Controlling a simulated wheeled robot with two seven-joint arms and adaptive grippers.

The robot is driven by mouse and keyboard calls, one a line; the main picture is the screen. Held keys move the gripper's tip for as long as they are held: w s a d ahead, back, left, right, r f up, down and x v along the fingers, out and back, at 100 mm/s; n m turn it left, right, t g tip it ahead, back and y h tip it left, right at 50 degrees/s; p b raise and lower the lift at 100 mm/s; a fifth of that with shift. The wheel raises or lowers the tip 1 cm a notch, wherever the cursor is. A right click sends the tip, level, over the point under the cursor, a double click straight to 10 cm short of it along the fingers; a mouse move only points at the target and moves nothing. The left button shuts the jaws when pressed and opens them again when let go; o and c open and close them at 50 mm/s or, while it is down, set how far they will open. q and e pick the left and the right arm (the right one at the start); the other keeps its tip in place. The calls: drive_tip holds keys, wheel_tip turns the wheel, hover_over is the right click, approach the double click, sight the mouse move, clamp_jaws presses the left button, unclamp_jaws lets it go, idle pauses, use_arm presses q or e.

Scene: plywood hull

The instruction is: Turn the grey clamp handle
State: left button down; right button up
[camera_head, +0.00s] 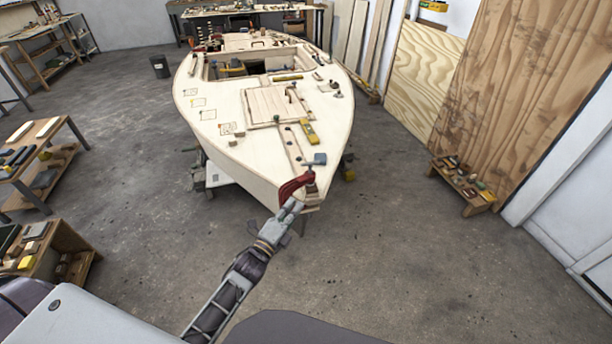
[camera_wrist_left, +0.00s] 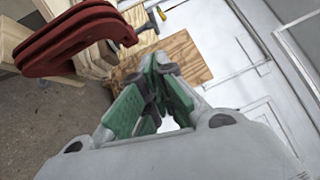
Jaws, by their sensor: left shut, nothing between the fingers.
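A red clamp (camera_head: 296,186) sits on the bow tip of the plywood hull (camera_head: 262,172). In the left wrist view the clamp (camera_wrist_left: 72,42) fills the upper left, with a dark screw end at its right side. I cannot clearly make out its grey handle in either view. My left gripper (camera_head: 292,205) is just below and in front of the clamp. In the left wrist view the left gripper (camera_wrist_left: 160,66) has its green-padded fingers shut with nothing between them, to the lower right of the clamp and apart from it. My right gripper is not in view.
The deck carries a yellow tool (camera_head: 309,131), a blue-grey block (camera_head: 319,158) and small parts. A low wooden stool (camera_head: 463,187) stands at the right, before a large plywood sheet (camera_head: 520,75). Shelves (camera_head: 45,165) stand at the left. The floor around the bow is clear.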

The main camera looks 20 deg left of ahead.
use_arm(q)
drive_tip(key=p, duration=0.1)
approach(310, 165)
drive_tip(key=shift+w+d, duration=1.05)
drive_tip(key=shift+d, duration=1)
drive_tip(key=shift+w+a+r+p, duration=0.15)
drive_tip(key=shift+w+a+p, duration=0.1)
drive_tip(key=shift+w+a, duration=0.4)
drive_tip(key=shift+w+a+r+p, duration=0.2)
drive_tip(key=shift+w+a, duration=0.15)
drive_tip(key=shift+w, duration=0.55)
drive_tip(key=shift+f, duration=0.1)
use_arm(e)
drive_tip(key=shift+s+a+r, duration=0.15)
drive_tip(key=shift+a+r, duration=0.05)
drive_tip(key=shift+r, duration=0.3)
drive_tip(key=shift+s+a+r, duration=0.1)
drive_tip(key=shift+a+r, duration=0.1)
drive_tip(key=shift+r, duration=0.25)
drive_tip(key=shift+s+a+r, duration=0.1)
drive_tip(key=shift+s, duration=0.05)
